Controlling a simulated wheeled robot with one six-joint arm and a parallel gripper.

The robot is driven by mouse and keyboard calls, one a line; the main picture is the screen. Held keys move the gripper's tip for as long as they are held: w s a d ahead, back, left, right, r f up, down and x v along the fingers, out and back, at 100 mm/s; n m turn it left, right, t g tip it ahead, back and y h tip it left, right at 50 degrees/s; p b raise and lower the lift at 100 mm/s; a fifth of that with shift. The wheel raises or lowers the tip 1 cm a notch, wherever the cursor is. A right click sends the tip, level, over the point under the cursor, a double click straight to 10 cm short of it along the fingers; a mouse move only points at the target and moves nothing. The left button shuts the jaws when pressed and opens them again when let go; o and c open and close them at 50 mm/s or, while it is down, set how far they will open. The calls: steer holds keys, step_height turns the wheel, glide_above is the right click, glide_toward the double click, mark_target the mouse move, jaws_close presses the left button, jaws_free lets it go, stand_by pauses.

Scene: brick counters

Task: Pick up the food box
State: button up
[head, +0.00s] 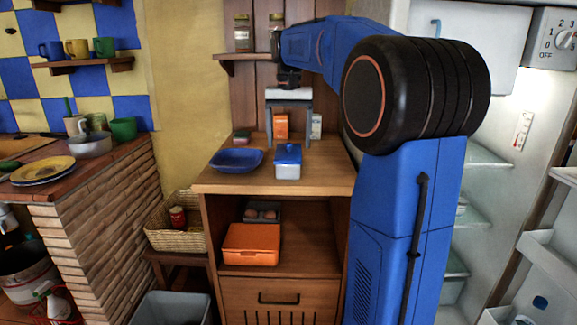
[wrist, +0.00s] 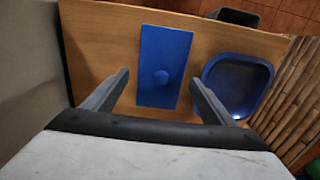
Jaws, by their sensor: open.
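A white box with a blue lid (head: 287,170) stands upright on the wooden cabinet top, near its front edge; it looks like the food box. In the wrist view its blue lid with a round knob (wrist: 160,50) lies between and ahead of my fingers. My gripper (head: 289,138) is open and empty, pointing down above the cabinet, behind the box in the head view. It also shows in the wrist view (wrist: 160,80), with a finger to each side of the lid. I see no contact with the box.
A blue bowl (head: 236,160) stands left of the box. Behind are a small orange box (head: 281,125) and a white packet (head: 316,126). A larger orange box (head: 251,244) sits on the shelf below. An open fridge (head: 520,130) is at right.

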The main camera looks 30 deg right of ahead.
mark_target(288, 148)
steer(key=shift+s+a+f, duration=0.1)
steer(key=shift+a+f, duration=0.05)
steer(key=shift+f, duration=2.65)
steer(key=shift+c, duration=0.3)
steer(key=c, duration=0.9)
